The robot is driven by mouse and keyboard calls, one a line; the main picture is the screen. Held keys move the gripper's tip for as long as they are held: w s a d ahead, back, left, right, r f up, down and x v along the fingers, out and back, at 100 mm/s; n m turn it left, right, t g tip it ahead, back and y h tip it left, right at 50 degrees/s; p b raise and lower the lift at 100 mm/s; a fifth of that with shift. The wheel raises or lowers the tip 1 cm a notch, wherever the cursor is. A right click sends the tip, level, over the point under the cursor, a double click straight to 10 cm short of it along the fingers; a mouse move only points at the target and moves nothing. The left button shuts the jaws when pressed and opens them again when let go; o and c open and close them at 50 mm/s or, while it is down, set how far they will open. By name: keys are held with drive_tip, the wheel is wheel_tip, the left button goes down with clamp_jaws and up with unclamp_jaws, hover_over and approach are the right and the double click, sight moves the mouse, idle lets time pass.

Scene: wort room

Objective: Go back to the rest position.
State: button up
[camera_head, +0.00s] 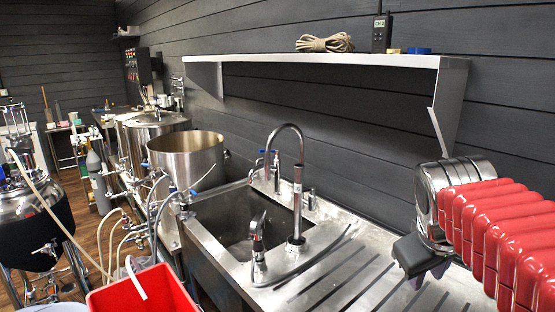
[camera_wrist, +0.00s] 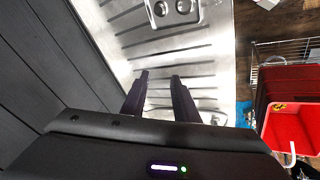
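My gripper (camera_head: 427,277) is at the right of the head view, hanging over the ribbed steel drainboard (camera_head: 345,280) beside the sink. In the wrist view my gripper (camera_wrist: 160,78) shows two dark fingers standing apart. Nothing is between them; the bare, grooved drainboard (camera_wrist: 190,55) shows through the gap. The fingertips look to be above the drainboard, but the exact height cannot be told. My arm covers the right edge of the head view.
The sink basin (camera_head: 240,222) has a tall curved faucet (camera_head: 297,190). A wall shelf (camera_head: 330,62) above holds rope (camera_head: 324,43) and a handheld radio (camera_head: 381,33). A red bin (camera_head: 145,292) stands in front. Steel kettles (camera_head: 188,152) line the wall at left.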

drive_tip(key=s+a+f+m+t+y, duration=0.1)
drive_tip(key=s+a+f+m+y, duration=0.1)
drive_tip(key=s+a+f, duration=0.8)
drive_tip(key=shift+a+m+y, duration=0.3)
drive_tip(key=shift+a+y, duration=0.3)
drive_tip(key=shift+a, duration=0.25)
